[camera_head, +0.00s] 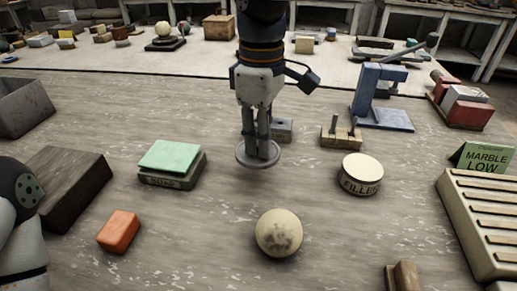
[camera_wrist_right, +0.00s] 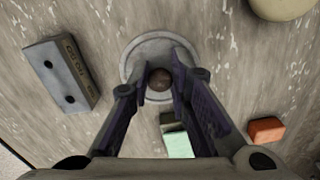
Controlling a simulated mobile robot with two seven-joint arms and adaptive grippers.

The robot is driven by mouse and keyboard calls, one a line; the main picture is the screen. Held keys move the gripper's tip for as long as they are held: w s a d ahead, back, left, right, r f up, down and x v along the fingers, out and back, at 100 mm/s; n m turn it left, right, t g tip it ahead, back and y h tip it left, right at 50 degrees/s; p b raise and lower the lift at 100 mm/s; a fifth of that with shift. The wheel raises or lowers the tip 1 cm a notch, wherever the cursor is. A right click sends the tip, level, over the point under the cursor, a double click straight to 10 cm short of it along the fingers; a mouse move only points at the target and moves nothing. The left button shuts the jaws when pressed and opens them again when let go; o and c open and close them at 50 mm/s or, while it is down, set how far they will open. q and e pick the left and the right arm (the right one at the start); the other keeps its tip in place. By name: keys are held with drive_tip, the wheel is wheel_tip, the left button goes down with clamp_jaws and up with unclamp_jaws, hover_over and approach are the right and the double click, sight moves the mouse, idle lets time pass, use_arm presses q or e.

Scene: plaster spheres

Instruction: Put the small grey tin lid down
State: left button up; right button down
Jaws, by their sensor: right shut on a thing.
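The small grey tin lid (camera_head: 243,157) is a flat round disc with a raised rim, near the middle of the head view. In the right wrist view the lid (camera_wrist_right: 134,66) shows from above with a round brown knob (camera_wrist_right: 160,79) at its centre. My right gripper (camera_head: 260,148) points down over the lid, and its fingers (camera_wrist_right: 160,88) are shut on the knob. The lid hangs level under the fingers; whether it touches the bench is hard to tell. My left gripper is out of view.
A pale plaster sphere (camera_head: 279,233) lies in front. A green-topped box (camera_head: 170,158) and an orange block (camera_head: 119,231) are left. A filler tin (camera_head: 361,175) stands right. A grey block (camera_head: 282,130) is just behind the lid. Bare bench (camera_head: 215,215) lies between them.

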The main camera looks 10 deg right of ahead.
drive_tip(key=shift+w+d+f, duration=0.25)
drive_tip(key=shift+w+f, duration=0.5)
drive_tip(key=shift+f, duration=0.2)
drive_tip(key=shift+w+d+f, duration=0.1)
drive_tip(key=shift+w+f, duration=0.1)
drive_tip(key=shift+f, duration=0.7)
drive_tip(key=shift+w+d+f, duration=0.1)
drive_tip(key=shift+w+f, duration=0.05)
drive_tip(key=shift+f, duration=0.75)
drive_tip(key=shift+f, duration=0.15)
drive_tip(key=c, duration=1.5)
unclamp_jaws()
wheel_tip(320, 180, up, 12)
drive_tip(key=shift+r, duration=0.2)
